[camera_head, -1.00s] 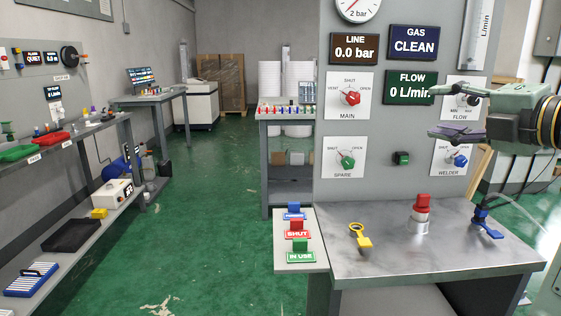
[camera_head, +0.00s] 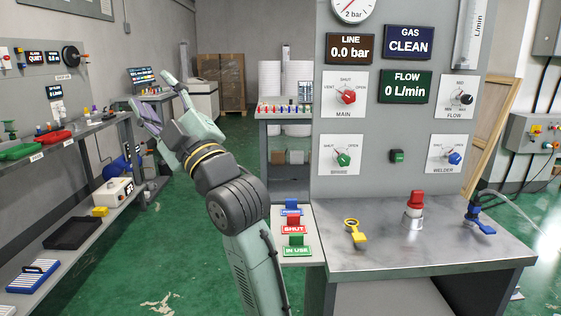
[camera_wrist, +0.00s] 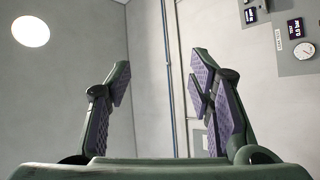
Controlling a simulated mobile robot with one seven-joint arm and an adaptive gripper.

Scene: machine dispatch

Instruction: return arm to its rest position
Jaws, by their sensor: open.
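My gripper (camera_head: 166,96) is raised at the left of centre in the head view, with my arm reaching up from the bottom middle. Its fingers point up and away, spread apart with nothing between them. In the wrist view my gripper (camera_wrist: 160,85) also shows open and empty, its purple pads facing each other before a bare grey wall. The gripper is clear of the grey gas panel (camera_head: 398,118) and the metal bench (camera_head: 390,255).
The bench at right holds a yellow key-like piece (camera_head: 355,231), a red-topped fitting (camera_head: 414,207) and a blue clamp (camera_head: 479,217). Blue, red and green signs stand at its left edge. A shelf unit (camera_head: 110,203) lines the left wall. Green floor (camera_head: 130,270) lies open between.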

